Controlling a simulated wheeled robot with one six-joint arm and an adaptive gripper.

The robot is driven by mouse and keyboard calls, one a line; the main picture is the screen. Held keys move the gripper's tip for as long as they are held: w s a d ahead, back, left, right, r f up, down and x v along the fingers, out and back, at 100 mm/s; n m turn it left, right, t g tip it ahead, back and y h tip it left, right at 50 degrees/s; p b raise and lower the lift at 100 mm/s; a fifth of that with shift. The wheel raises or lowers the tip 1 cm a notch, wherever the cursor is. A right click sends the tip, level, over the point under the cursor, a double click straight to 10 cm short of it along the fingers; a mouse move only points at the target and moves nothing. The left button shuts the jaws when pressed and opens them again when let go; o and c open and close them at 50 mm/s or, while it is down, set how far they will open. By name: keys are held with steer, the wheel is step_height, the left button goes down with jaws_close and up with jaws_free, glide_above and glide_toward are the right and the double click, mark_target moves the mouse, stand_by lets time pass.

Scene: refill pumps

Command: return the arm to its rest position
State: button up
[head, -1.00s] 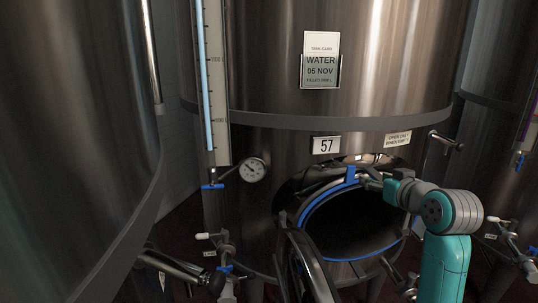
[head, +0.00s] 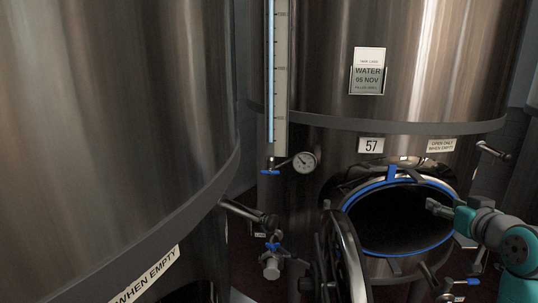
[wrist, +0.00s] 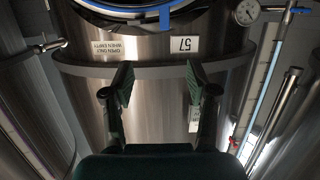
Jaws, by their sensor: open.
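My gripper (head: 436,207) is at the right in the head view, in front of the open round manway (head: 398,222) of tank 57. The manway has a blue seal around its rim, and its inside is dark. In the wrist view my gripper (wrist: 158,84) has its two dark green fingers apart with nothing between them. Beyond the fingers is the steel wall of the tank. My teal and grey arm comes in from the lower right of the head view. The rest of the arm is out of view.
The manway door (head: 347,262) hangs open at the left of the opening. A large tank (head: 110,120) fills the left side. A valve (head: 271,262) and pipe stub stand between the tanks. A gauge (head: 305,162) and level tube (head: 277,80) are on tank 57.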

steer(key=s+a+f+m, duration=0.1)
steer(key=s+a+f, duration=0.15)
steer(key=f, duration=0.65)
steer(key=s+a+f, duration=0.2)
steer(key=a+f, duration=0.2)
steer(key=f, duration=0.5)
steer(key=s+a+f, duration=0.7)
steer(key=s+f, duration=0.5)
steer(key=f, duration=0.1)
steer(key=s+a+f, duration=0.3)
steer(key=s, duration=0.6)
steer(key=s+a+f, duration=0.2)
steer(key=s+a, duration=0.1)
steer(key=s, duration=0.6)
steer(key=s+a+r+n, duration=0.1)
steer(key=s+r, duration=0.1)
steer(key=s, duration=0.6)
steer(key=s+a+r+y, duration=0.1)
steer(key=s+a+r, duration=0.1)
steer(key=s, duration=0.6)
steer(key=shift+s+n, duration=0.2)
steer(key=shift+n, duration=0.2)
steer(key=shift+r, duration=0.1)
